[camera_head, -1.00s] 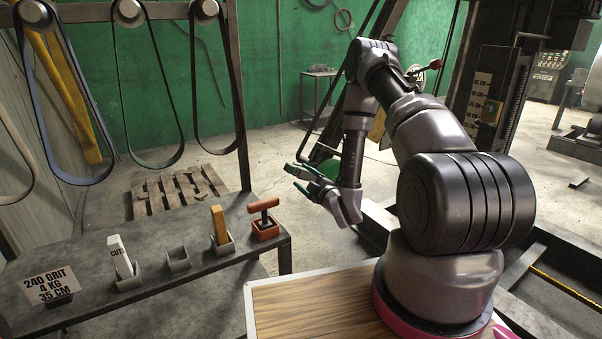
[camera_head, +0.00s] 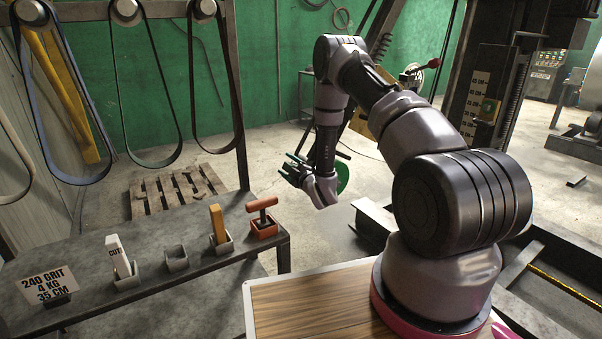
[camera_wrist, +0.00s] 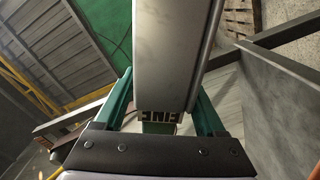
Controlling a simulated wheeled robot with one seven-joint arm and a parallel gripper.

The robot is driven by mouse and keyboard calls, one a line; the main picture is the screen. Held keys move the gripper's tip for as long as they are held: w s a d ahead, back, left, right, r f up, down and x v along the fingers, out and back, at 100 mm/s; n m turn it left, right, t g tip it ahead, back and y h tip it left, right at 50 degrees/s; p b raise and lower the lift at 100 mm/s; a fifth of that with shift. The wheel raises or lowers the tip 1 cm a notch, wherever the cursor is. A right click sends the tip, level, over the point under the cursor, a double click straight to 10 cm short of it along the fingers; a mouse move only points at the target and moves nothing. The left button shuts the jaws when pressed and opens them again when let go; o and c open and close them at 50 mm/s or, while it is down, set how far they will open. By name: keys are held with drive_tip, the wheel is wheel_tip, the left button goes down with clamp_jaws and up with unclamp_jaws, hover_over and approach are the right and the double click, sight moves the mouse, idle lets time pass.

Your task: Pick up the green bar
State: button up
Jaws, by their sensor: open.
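In the head view my gripper (camera_head: 297,172) points left, past the bench's right end and above the floor. The wrist view shows its green fingers (camera_wrist: 163,108) spread apart. Low between them is a small green patch (camera_wrist: 158,128) with "FINE" lettering beside it. This may be the green bar, but I cannot tell whether the fingers touch it. No green bar shows on the bench in the head view. A square grey holder (camera_head: 176,260) there stands empty. A green disc (camera_head: 342,177) shows partly behind my gripper.
The grey bench (camera_head: 95,258) carries a white "CUT" bar (camera_head: 119,256), a yellow bar (camera_head: 217,222), a red-handled tool (camera_head: 262,217) and a sign (camera_head: 49,284). Belts hang from a frame above. A pallet (camera_head: 175,190) lies behind. A wide grey beam (camera_wrist: 172,50) fills the wrist view's middle.

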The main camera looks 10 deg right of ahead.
clamp_jaws()
drive_tip(key=shift+r, duration=0.1)
wheel_tip(320, 180, up, 10)
idle(0.6)
drive_tip(key=shift+d, duration=0.1)
